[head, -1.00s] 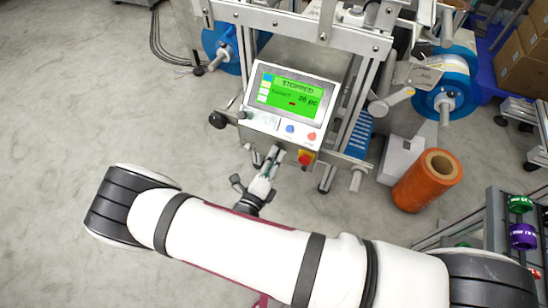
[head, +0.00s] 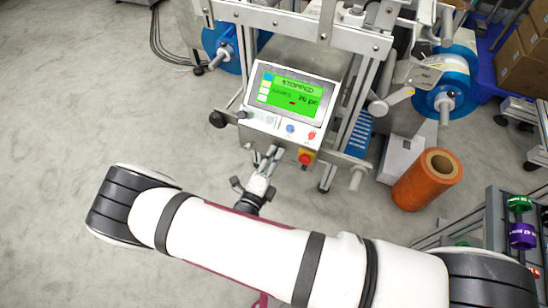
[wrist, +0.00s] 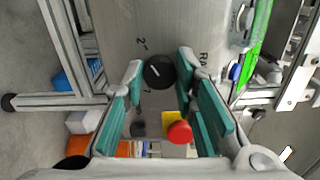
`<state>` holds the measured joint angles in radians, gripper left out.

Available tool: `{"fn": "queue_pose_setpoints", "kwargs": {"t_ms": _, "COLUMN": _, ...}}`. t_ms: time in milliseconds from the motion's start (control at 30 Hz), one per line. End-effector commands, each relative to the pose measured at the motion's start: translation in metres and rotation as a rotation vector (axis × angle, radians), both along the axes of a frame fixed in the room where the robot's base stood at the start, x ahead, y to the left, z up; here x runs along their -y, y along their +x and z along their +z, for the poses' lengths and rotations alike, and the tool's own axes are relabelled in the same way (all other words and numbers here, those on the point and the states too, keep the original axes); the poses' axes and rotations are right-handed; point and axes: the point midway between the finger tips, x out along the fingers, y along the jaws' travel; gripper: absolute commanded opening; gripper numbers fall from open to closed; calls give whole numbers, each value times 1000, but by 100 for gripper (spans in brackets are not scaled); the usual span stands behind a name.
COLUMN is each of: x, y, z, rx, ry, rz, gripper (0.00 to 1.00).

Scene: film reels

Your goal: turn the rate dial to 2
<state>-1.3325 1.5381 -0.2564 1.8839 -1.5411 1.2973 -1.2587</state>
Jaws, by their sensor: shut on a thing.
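The rate dial (wrist: 159,72) is a round black knob with a white pointer line, on the grey face of the machine's control box (wrist: 115,22). A printed 2 (wrist: 140,42) and a 1 (wrist: 147,91) sit to its left in the wrist view. The pointer line slants on the knob's face; I cannot tell exactly which mark it meets. My gripper (wrist: 159,76) is shut on the dial, one teal-padded finger on each side. In the head view my gripper (head: 266,157) is at the front of the control box, and the dial is hidden there.
A green screen (head: 290,91) reads STOPPED, with a blue button (head: 290,129) and a red button (head: 312,135) below it. A red emergency knob on yellow (head: 305,157) sits right beside my gripper. An orange roll (head: 427,181) stands on the floor at right; the left floor is clear.

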Motion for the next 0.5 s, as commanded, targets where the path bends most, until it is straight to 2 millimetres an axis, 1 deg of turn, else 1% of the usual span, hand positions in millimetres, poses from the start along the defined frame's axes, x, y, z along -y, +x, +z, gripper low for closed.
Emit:
{"fn": "queue_pose_setpoints", "kwargs": {"t_ms": 67, "x": -1, "y": -1, "z": -1, "rx": -4, "ry": 0, "rz": 2, "gripper": 0}}
{"fn": "queue_pose_setpoints", "kwargs": {"t_ms": 100, "x": -1, "y": -1, "z": -1, "rx": -4, "ry": 0, "rz": 2, "gripper": 35}}
{"fn": "queue_pose_setpoints", "kwargs": {"t_ms": 133, "x": -1, "y": -1, "z": -1, "rx": -4, "ry": 0, "rz": 2, "gripper": 42}}
{"fn": "queue_pose_setpoints", "kwargs": {"t_ms": 167, "x": -1, "y": -1, "z": -1, "rx": -4, "ry": 1, "rz": 2, "gripper": 46}}
{"fn": "queue_pose_setpoints", "kwargs": {"t_ms": 500, "x": -1, "y": -2, "z": 0, "rx": -1, "ry": 2, "rz": 2, "gripper": 46}}
